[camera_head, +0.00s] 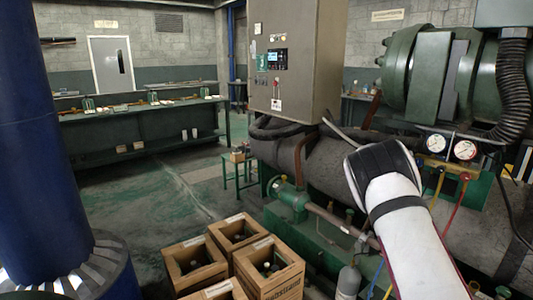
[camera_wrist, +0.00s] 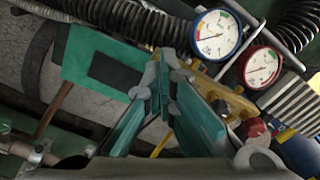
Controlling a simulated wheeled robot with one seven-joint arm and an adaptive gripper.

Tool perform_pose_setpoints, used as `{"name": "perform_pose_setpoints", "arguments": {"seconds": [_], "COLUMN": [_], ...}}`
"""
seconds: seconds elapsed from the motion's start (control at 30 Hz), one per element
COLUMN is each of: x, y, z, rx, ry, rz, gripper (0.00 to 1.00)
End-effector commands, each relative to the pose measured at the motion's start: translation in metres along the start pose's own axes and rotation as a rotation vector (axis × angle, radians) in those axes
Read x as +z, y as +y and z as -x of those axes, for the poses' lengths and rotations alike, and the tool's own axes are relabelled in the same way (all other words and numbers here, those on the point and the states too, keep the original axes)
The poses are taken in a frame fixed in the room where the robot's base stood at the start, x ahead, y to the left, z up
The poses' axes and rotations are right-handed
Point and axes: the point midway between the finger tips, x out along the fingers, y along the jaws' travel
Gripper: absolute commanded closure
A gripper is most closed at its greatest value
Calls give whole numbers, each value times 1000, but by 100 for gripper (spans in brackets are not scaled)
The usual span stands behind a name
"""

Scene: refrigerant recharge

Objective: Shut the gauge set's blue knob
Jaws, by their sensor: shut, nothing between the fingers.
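The gauge set hangs at the right in the head view, with a blue-rimmed gauge (camera_head: 436,143), a red-rimmed gauge (camera_head: 465,150) and a yellow manifold (camera_head: 440,166). In the wrist view, the blue-rimmed gauge (camera_wrist: 217,35) and red-rimmed gauge (camera_wrist: 261,66) are at the upper right, above the yellow manifold (camera_wrist: 232,98). A red knob (camera_wrist: 253,128) shows below. I cannot make out the blue knob; my fingers may hide it. My gripper (camera_wrist: 163,85) is shut and empty, its tips left of the manifold. Whether it touches anything is unclear. The head view hides its fingers behind my arm.
Ribbed black hoses (camera_head: 513,90) and grey pipework surround the gauges. Yellow and red hoses (camera_head: 452,213) hang below. A grey control cabinet (camera_head: 297,60) stands behind. Wooden crates (camera_head: 270,268) with bottles sit on the floor. The floor at left centre is clear.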

Motion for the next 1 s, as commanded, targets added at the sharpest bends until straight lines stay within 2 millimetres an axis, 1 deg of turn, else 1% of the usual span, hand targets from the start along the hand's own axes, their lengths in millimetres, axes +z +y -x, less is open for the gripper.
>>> {"name": "perform_pose_setpoints", "arguments": {"seconds": [0.03, 0.1, 0.3, 0.63, 1.0], "x": [-2, -1, 1, 3, 0], "y": [2, 1, -1, -4, -7], "z": [-5, -8, -14, -16, -17], "rx": [-1, -1, -1, -3, -6], "ry": [0, 0, -3, -6, -6], "rz": [-1, -1, 0, 2, 3], "gripper": [100, 100, 100, 100, 100]}}
